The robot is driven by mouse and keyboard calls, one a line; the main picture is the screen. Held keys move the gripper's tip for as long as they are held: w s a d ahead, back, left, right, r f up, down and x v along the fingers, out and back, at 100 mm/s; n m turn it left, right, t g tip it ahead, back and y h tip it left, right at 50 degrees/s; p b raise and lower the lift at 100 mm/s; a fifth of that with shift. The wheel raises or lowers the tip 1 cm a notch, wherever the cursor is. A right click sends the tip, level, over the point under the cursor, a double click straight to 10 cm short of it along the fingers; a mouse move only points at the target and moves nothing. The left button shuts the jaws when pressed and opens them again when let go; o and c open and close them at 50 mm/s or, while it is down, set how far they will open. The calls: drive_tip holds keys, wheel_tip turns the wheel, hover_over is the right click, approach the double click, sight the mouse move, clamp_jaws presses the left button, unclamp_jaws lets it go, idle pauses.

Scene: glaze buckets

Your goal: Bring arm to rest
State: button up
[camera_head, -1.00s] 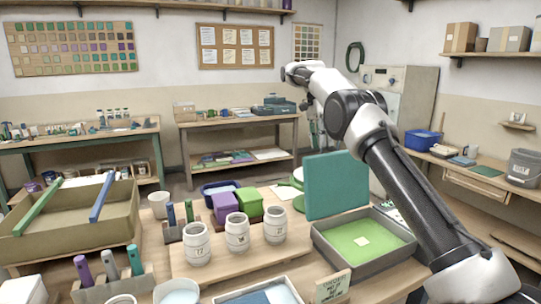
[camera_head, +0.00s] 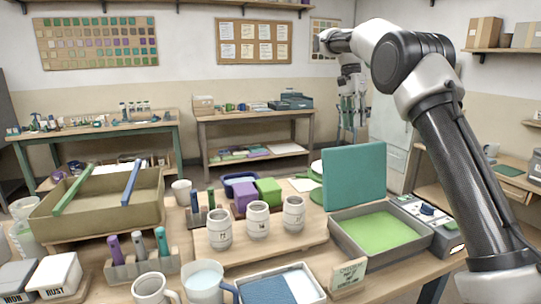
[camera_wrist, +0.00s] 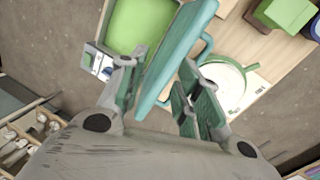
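My arm (camera_head: 445,130) rises at the right of the head view, bends at a high elbow and reaches back to the left. My gripper (camera_head: 353,106) hangs fingers-down above and beyond the upright teal panel (camera_head: 354,178). In the wrist view my gripper (camera_wrist: 160,92) has its two green-padded fingers spread wide. The teal panel (camera_wrist: 178,55) shows between them in the picture, with no visible grip on it. My gripper looks empty.
A tray of green glaze (camera_head: 372,235) stands before the panel, beside a grey switch box (camera_head: 430,222). Three numbered jars (camera_head: 258,220) stand on a board. A back table (camera_head: 250,118) stands behind.

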drive_tip(key=s+d+r+n+t, duration=0.2)
drive_tip(key=s+d+r+n, duration=0.15)
drive_tip(key=s, duration=0.65)
drive_tip(key=s+d+r+n+t, duration=0.1)
drive_tip(key=s+d+r+n, duration=0.25)
drive_tip(key=s, duration=0.75)
drive_tip(key=s+d+f+n+t, duration=0.1)
drive_tip(key=s+f+n+t, duration=0.1)
drive_tip(key=s+f, duration=0.4)
drive_tip(key=s+d+f+n+t+y, duration=0.1)
drive_tip(key=s+f, duration=0.6)
drive_tip(key=s, duration=0.8)
drive_tip(key=shift+s+d+f+n+t, duration=0.2)
drive_tip(key=shift+d+n+t, duration=0.25)
drive_tip(key=shift+n, duration=0.35)
drive_tip(key=shift+d, duration=0.1)
